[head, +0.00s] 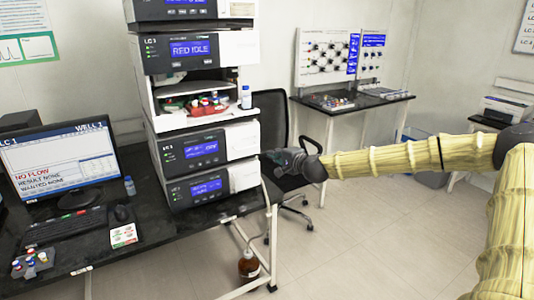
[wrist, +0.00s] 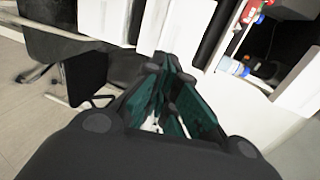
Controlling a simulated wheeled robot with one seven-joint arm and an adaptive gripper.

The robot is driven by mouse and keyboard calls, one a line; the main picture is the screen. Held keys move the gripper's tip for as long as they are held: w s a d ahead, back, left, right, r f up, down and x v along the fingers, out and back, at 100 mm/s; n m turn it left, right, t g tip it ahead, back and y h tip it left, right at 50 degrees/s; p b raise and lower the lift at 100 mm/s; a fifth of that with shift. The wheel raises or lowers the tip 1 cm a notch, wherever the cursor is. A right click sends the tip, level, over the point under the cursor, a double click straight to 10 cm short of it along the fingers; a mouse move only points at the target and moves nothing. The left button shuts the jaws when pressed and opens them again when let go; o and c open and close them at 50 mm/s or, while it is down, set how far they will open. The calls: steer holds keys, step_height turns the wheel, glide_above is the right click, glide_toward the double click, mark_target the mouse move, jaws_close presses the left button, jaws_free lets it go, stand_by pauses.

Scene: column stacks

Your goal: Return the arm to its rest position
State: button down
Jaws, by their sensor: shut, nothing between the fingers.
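My arm comes in from the right edge in the head view, its links wrapped in a yellowish ribbed cover. It reaches left, nearly level, toward the column stack (head: 195,105). My gripper (head: 270,157) is dark and empty, in front of the black chair and close to the right side of the stack's lower units. In the wrist view, my gripper (wrist: 168,75) is shut, with its dark teal fingers drawn together and nothing between them. I cannot tell whether its tip touches the stack.
The dark bench (head: 150,240) holds a monitor (head: 58,160), keyboard and small vials. An open bay in the stack holds a red tray (head: 206,109) of vials. A black chair (head: 270,115) is behind my gripper. Floor at centre right is clear.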

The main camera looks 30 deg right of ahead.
steer(key=s+a+f+n+g+y, duration=0.1)
steer(key=s+a+f+n+g, duration=0.15)
steer(key=a+f, duration=0.55)
steer(key=s+a+f+n+g+y, duration=0.1)
steer(key=s+a+f+n, duration=0.15)
steer(key=a+f, duration=0.5)
steer(key=s+a+f+n+g, duration=0.4)
steer(key=s+a+f, duration=0.5)
steer(key=s+f, duration=0.4)
steer(key=s+f+n+g+h, duration=0.1)
steer(key=s+f, duration=0.4)
steer(key=s, duration=0.7)
steer(key=s+a+f+n+g, duration=0.1)
steer(key=s+f+n+g, duration=0.3)
steer(key=s, duration=0.8)
steer(key=s+a+f+n+g+h, duration=0.1)
steer(key=s+f+n+g, duration=0.2)
steer(key=s+f, duration=0.4)
steer(key=s, duration=0.6)
steer(key=shift+h, duration=0.3)
steer(key=shift+f, duration=0.1)
